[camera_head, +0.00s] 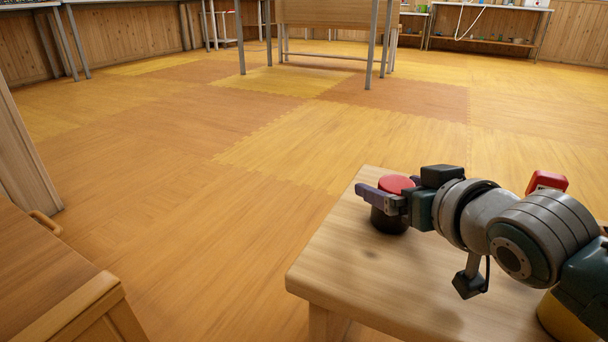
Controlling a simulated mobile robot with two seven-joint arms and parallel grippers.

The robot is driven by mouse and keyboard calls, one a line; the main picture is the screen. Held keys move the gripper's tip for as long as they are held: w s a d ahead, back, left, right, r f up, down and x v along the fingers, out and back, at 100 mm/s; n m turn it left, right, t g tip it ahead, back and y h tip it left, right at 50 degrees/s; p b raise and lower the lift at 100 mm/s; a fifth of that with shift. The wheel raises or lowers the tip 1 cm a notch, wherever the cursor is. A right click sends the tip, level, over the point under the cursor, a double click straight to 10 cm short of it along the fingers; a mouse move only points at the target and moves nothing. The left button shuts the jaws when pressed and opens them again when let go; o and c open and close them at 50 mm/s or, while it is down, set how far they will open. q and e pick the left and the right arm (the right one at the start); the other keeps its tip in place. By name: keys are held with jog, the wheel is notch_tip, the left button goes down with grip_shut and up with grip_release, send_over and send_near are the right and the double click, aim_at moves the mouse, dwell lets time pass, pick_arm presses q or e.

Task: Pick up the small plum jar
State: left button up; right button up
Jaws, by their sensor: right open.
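A small jar with a dark body (388,222) and a red lid (396,183) stands upright near the far left corner of a wooden table (345,265). Its body looks nearly black here, so I cannot tell for sure that it is plum. My right gripper (383,192) reaches in from the right and is open at this jar. One finger crosses in front of the jar just below the lid; the other finger is mostly hidden. I cannot tell whether the fingers touch the jar. My left gripper is not in view.
A red-topped object (546,181) stands behind my right arm, mostly hidden. A yellow object (566,322) stands at the table's right, partly covered by my arm. The table's front left is clear. A wooden cabinet (50,270) is at left, with open floor between.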

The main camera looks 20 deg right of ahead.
jog(key=shift+s, duration=0.1)
jog(key=shift+c, duration=0.3)
jog(key=shift+c, duration=0.8)
grip_shut()
